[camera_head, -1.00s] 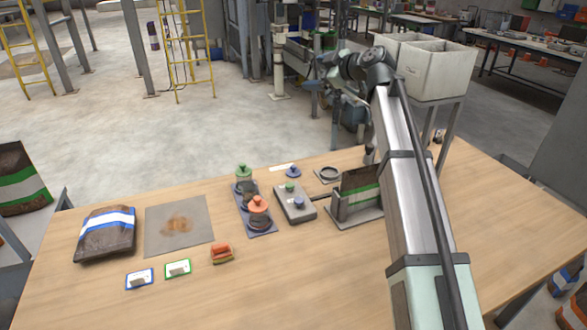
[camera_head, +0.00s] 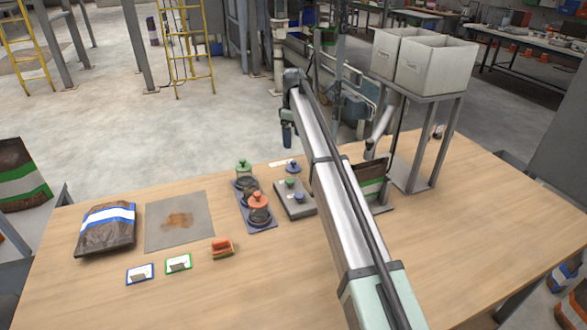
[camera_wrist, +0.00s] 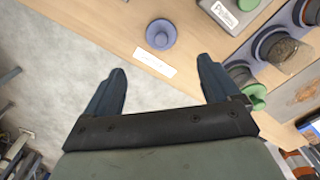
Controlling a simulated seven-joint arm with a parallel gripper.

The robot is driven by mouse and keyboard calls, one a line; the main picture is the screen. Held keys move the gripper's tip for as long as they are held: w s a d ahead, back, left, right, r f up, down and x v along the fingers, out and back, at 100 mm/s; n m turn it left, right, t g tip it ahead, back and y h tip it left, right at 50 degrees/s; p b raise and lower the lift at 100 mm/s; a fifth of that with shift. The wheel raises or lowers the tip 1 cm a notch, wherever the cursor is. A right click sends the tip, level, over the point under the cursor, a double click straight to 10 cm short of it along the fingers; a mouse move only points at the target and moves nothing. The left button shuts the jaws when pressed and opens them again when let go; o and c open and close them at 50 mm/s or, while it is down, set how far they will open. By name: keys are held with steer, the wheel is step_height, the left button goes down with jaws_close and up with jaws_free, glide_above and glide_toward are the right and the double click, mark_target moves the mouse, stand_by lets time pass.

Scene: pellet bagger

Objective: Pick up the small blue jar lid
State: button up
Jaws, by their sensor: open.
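A small blue lid (camera_head: 293,168) with a round knob lies flat on the wooden table near its far edge, behind a grey block. In the wrist view the blue lid (camera_wrist: 161,34) is beyond my fingertips, between their lines and apart from them. A smaller blue knobbed piece (camera_head: 299,197) sits on the grey block beside a green one (camera_head: 290,183). My gripper (camera_wrist: 160,68) is open and empty; in the head view it (camera_head: 287,138) hangs above the far table edge, with its fingers pointing down.
A white strip (camera_wrist: 154,62) lies close by the blue lid. The grey block (camera_head: 293,207) is in front of it. A tray (camera_head: 262,226) with green-lidded (camera_head: 243,168) and orange-lidded (camera_head: 258,204) jars stands left. My arm partly covers a brown-green bag (camera_head: 371,178) right.

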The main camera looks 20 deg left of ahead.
glide_above(294, 162)
steer(key=f, duration=0.6)
steer(key=shift+w+a, duration=0.25)
steer(key=shift+a, duration=0.05)
steer(key=shift+s+d+f, duration=0.1)
steer(key=shift+d+f, duration=0.05)
steer(key=shift+f, duration=2.5)
steer(key=shift+c, duration=0.4)
steer(key=c, duration=1)
